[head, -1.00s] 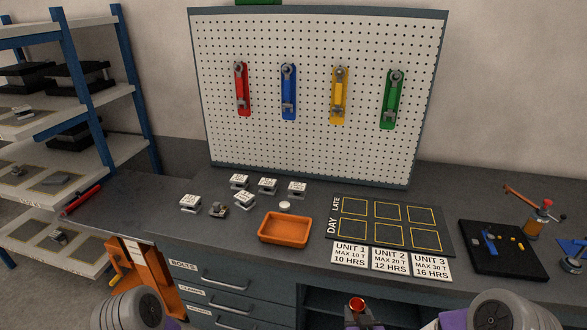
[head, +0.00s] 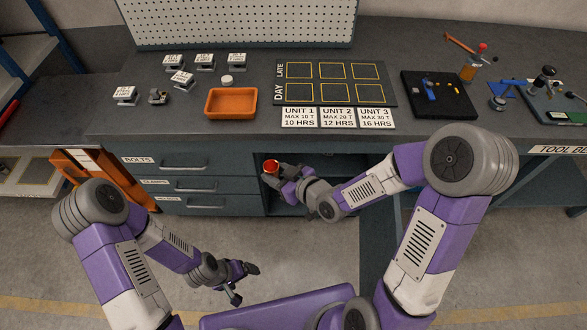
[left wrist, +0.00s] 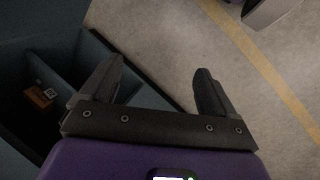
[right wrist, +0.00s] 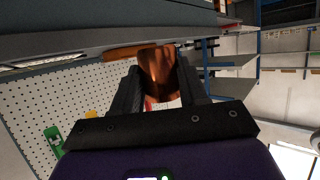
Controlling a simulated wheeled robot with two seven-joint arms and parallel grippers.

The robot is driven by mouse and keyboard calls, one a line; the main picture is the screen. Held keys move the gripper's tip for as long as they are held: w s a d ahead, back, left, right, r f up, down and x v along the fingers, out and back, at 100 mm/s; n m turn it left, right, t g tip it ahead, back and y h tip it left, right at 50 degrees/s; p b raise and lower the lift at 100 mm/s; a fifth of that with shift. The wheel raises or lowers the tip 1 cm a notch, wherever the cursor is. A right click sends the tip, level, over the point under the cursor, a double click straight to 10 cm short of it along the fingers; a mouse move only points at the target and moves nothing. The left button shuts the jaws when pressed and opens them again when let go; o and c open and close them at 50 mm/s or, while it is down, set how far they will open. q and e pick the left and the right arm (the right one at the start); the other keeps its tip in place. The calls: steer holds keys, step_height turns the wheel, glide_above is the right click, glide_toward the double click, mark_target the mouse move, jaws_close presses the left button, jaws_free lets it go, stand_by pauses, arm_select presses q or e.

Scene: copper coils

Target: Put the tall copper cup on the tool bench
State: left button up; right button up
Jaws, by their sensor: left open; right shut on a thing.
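The tall copper cup (head: 271,166) is in my right gripper (head: 279,172), in front of the bench's open bay and below the bench top in the head view. In the right wrist view the copper cup (right wrist: 159,72) is between the two fingers of the right gripper (right wrist: 160,88), which is shut on it. My left gripper (head: 241,283) is low over the floor in the head view, and in the left wrist view (left wrist: 155,85) its fingers are apart and empty. The tool bench (head: 420,60) has a dark grey top; a partly cut label shows at right.
An orange tray (head: 231,117), several white labelled blocks (head: 126,95) and a marked grid board (head: 334,82) lie on the bench. A black tool mat (head: 440,112) and small tools stand at right. Drawers (head: 190,163) are below. Bare bench top lies between these.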

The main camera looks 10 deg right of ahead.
steer(key=shift+s+a+r+n+y, duration=0.1)
steer(key=shift+a+r+n+y, duration=0.2)
steer(key=shift+a+y, duration=0.15)
arm_select(q)
steer(key=shift+c, duration=0.6)
arm_select(e)
steer(key=shift+s+a+g, duration=0.1)
steer(key=shift+a+g, duration=0.15)
steer(key=shift+g, duration=0.05)
arm_select(q)
steer(key=shift+w, duration=0.15)
steer(key=shift+c, duration=0.9)
arm_select(e)
steer(key=shift+a+r, duration=0.1)
steer(key=shift+r, duration=0.05)
arm_select(q)
steer(key=m+y, duration=0.4)
steer(key=m, duration=0.9)
glide_toward(265, 164)
steer(key=shift+g, duration=0.3)
steer(key=f, duration=0.5)
steer(key=s+f, duration=0.1)
steer(key=f, duration=0.1)
steer(key=shift+d+f, duration=0.1)
steer(key=shift+f, duration=0.2)
steer(key=shift+c, duration=0.5)
